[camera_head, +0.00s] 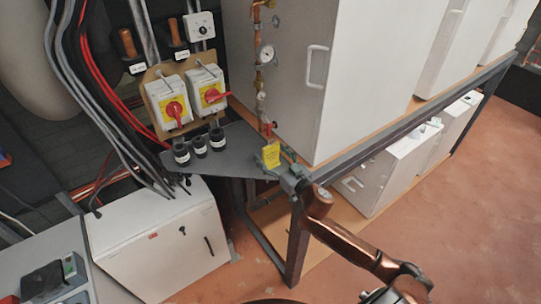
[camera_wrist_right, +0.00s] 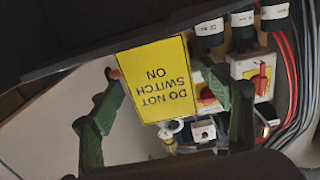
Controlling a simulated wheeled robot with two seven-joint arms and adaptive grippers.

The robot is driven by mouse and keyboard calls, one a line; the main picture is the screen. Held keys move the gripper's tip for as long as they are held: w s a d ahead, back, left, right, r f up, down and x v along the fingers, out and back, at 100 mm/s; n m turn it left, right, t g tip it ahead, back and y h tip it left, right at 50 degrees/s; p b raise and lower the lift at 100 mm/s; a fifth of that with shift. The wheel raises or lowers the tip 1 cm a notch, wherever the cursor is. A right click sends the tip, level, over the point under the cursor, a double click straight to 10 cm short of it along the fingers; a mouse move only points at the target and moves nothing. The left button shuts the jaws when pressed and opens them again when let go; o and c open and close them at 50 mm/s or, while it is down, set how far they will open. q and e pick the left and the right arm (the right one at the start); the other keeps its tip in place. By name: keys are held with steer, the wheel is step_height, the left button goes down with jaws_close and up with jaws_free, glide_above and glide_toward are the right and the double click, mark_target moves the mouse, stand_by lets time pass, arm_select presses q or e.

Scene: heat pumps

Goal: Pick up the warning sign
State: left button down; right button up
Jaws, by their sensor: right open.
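The warning sign (camera_head: 271,153) is a small yellow tag at the front right corner of a grey shelf, below a red-handled valve on the copper pipe. In the right wrist view the sign (camera_wrist_right: 157,78) is large, upside down, and reads "DO NOT SWITCH ON". My right gripper (camera_head: 277,162) is at the sign, coming from the lower right. My left gripper is not in view.
The grey shelf (camera_head: 222,150) holds several black cylinders (camera_head: 199,146) left of the sign. Switch boxes with red handles (camera_head: 174,110) stand behind. A white cabinet (camera_head: 300,75) and a metal frame (camera_head: 298,240) are close to my right arm. Open floor (camera_head: 450,215) lies to the right.

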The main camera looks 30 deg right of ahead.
mark_target(272, 146)
steer(key=c, duration=1.2)
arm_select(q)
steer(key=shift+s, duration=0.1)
arm_select(e)
steer(key=shift+c, duration=0.4)
steer(key=shift+r, duration=0.15)
